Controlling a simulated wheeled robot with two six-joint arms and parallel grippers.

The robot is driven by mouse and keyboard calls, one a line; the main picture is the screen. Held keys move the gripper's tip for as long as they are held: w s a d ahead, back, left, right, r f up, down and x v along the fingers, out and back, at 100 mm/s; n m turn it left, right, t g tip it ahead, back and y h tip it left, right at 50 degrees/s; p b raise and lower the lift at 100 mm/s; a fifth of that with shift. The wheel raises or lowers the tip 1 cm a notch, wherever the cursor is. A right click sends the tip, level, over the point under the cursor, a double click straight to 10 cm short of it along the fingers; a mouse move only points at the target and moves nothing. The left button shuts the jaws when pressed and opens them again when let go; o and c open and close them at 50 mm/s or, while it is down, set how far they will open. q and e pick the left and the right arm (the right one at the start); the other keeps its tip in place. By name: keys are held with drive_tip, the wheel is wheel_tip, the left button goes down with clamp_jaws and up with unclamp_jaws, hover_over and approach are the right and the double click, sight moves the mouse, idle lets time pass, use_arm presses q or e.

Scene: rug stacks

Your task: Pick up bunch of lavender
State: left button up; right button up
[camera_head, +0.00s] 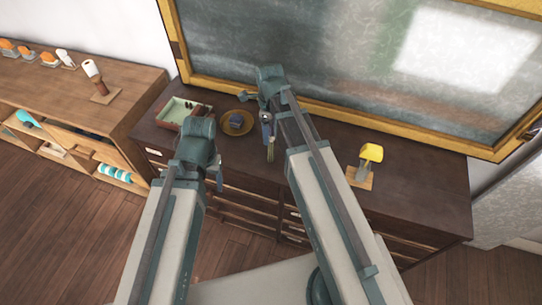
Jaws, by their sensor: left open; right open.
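A small bunch of lavender (270,152) seems to lie on the dark cabinet between my two arms, its greenish stems toward the front. Its upper part is hard to make out beside my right arm. My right gripper (254,103) is open over the back of the cabinet, just behind the bunch. My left gripper (217,178) is open at the cabinet's front edge, left of the bunch and apart from it. Its fingers are mostly hidden by its own wrist.
A round yellow-brown plate (225,131) holds a small purple-blue block (237,121). A green-lined tray (174,112) stands left of it. A yellow lamp-like object (371,153) stands on the cabinet (420,185) at right. A framed chalkboard (330,60) rises behind. A wooden shelf (50,85) is at left.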

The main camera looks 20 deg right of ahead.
sight(271, 142)
drive_tip(key=shift+f+b, duration=1.05)
drive_tip(key=shift+f, duration=0.3)
clamp_jaws()
